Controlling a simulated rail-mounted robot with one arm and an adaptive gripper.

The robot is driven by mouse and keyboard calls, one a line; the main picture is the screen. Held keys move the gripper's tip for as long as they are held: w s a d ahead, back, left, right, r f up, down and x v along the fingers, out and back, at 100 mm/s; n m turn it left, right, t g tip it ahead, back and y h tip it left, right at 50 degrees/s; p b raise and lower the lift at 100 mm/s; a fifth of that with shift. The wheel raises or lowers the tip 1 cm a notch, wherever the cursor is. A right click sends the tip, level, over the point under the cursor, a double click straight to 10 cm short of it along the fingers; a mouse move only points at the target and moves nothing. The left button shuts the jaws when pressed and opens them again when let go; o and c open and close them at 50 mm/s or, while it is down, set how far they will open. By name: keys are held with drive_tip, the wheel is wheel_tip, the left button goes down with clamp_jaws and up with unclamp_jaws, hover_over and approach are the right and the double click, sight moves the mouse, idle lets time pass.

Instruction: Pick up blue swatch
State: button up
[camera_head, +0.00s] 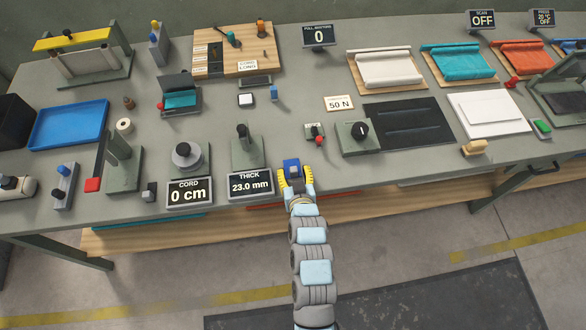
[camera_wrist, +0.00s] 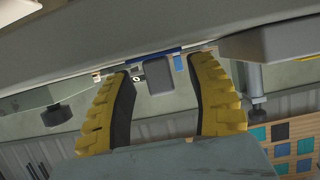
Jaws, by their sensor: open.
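Several small coloured squares sit on a light wood board at the lower right of the wrist view, among them a blue swatch (camera_wrist: 280,131); which one the task means I cannot tell. The swatch board is well to the side of the fingers.
The grey workbench (camera_head: 300,110) carries a blue tray (camera_head: 68,124), a cord display (camera_head: 189,192), a thickness display (camera_head: 250,184), a dial box (camera_head: 357,137) and fabric rolls (camera_head: 384,68). A small blue block (camera_head: 273,92) stands mid-bench. The floor in front is open around a dark mat (camera_head: 430,300).

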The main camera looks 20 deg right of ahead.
drive_tip(key=shift+w+f, duration=0.2)
drive_tip(key=shift+w, duration=0.05)
drive_tip(key=shift+c, duration=0.2)
clamp_jaws()
